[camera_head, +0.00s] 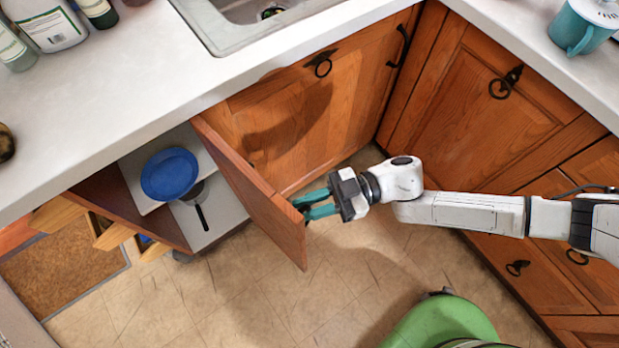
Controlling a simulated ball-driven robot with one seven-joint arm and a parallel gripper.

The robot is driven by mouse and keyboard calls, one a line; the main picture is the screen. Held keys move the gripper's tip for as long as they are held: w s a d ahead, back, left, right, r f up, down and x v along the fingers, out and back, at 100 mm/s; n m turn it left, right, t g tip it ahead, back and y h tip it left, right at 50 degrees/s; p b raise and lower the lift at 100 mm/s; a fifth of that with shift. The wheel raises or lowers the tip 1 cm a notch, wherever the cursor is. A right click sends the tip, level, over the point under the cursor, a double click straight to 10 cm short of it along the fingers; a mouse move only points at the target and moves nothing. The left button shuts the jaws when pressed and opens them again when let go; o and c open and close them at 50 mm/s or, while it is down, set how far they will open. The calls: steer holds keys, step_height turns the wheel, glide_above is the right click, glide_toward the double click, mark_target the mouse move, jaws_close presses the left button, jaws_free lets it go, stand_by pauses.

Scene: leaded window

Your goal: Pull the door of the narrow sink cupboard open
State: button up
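The wooden door (250,190) of the narrow cupboard left of the sink front stands wide open, swung out from the counter. Inside the cupboard are pale shelves (226,214), a blue bowl (170,174) and a dark-handled utensil or pan (201,215). My gripper (305,205) is at the right-hand face of this door, near its outer part. Its two teal fingers show a narrow gap between them, and their tips reach the door face. A handle between the tips cannot be made out, so whether they grip anything is unclear.
A sink (240,22) is set in the pale counter (110,100). Shut wooden fronts with dark ring pulls (320,65) line the back and right. Bottles (50,25) and a teal mug (583,28) stand on the counter. Tiled floor (240,305) before the door is clear.

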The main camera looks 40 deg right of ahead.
steer(key=shift+o, duration=0.4)
steer(key=v, duration=1)
steer(key=shift+s+d+b, duration=0.15)
steer(key=shift+d+b, duration=0.25)
steer(key=shift+b, duration=0.05)
